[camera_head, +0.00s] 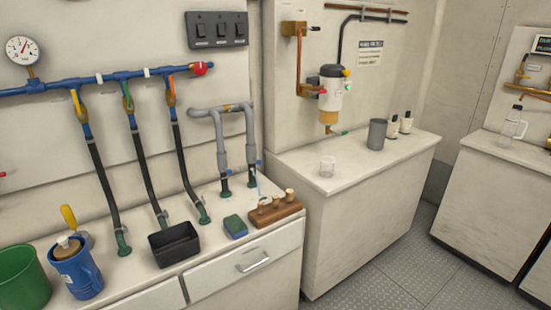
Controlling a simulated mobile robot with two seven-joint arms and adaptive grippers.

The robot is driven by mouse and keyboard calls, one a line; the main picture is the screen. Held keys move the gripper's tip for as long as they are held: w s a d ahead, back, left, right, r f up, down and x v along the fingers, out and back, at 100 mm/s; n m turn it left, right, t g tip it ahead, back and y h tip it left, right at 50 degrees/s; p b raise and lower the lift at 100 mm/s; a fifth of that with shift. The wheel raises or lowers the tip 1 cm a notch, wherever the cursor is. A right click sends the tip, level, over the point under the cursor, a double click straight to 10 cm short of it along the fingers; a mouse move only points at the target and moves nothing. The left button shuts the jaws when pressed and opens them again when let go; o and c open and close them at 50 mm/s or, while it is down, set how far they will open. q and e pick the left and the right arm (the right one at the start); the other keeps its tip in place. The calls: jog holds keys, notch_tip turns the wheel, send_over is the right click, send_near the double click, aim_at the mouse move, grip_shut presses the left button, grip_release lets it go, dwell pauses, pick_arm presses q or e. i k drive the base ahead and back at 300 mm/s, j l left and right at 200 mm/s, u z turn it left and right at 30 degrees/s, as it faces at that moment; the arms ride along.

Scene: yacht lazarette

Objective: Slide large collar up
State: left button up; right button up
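No part labelled as a large collar stands out, and I cannot tell which ring it is. Grey clamp-like rings (115,228) sit low on the three black hoses, just above green fittings on the counter. A grey U-shaped pipe (222,135) stands to their right, with wider grey sleeves on its legs and dark lower ends. A white filter body (331,98) with a black cap and amber bowl hangs on the back wall. Neither of my grippers is in view.
The left counter holds a black tray (174,243), a blue-green sponge (235,227), a wooden block with plugs (275,211), a blue jug (77,270) and a green bucket (22,278). Floor (400,270) is clear.

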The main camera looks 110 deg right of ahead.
aim_at(250, 152)
jog(key=z, duration=3.6)
jog(key=i+l, duration=0.1)
jog(key=l, duration=0.25)
jog(key=i+l, duration=0.1)
jog(key=l, duration=0.25)
jog(key=i+l, duration=0.1)
jog(key=l, duration=0.25)
jog(key=i+l, duration=0.1)
jog(key=l, duration=0.25)
jog(key=i+l, duration=0.15)
jog(key=l, duration=0.2)
jog(key=k+z, duration=0.05)
